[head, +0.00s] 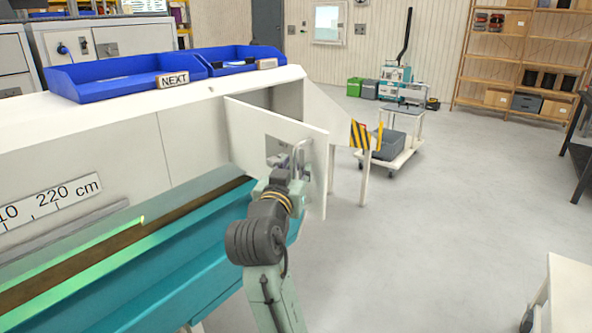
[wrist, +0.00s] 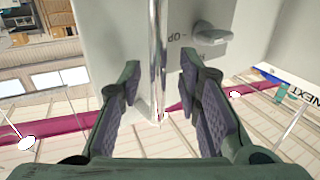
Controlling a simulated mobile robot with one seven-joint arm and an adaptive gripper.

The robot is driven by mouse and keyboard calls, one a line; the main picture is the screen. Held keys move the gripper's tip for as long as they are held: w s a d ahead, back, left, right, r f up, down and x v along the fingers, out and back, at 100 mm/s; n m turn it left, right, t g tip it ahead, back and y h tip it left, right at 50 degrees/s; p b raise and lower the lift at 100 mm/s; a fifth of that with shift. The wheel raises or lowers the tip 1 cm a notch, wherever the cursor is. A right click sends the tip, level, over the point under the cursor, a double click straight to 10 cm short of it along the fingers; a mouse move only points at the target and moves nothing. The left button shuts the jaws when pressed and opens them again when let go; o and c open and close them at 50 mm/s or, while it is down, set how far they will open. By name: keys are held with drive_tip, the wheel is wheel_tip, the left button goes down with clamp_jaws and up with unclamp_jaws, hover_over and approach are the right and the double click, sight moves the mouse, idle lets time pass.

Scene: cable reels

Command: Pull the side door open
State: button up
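The white side door (head: 270,131) is hinged on the long white bench and stands swung partly out, with the dark compartment (head: 287,97) showing behind it. My gripper (head: 290,165) is at the door's face, near its free end. In the wrist view my gripper (wrist: 160,85) has its two fingers apart, one on each side of a shiny upright metal bar (wrist: 155,55), with gaps visible. The bar runs along the white door panel (wrist: 105,30). A grey latch knob (wrist: 208,35) sits to the right, beside upside-down lettering. My arm hides part of the door in the head view.
Blue trays (head: 125,75) lie on the bench top. A teal trough (head: 160,250) runs along its front. A striped yellow-black plate (head: 361,135) and a white cart (head: 395,150) stand right of the door. The floor (head: 430,220) to the right is clear.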

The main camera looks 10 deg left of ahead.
drive_tip(key=s, duration=0.7)
drive_tip(key=shift+s, duration=0.15)
drive_tip(key=shift+a, duration=0.15)
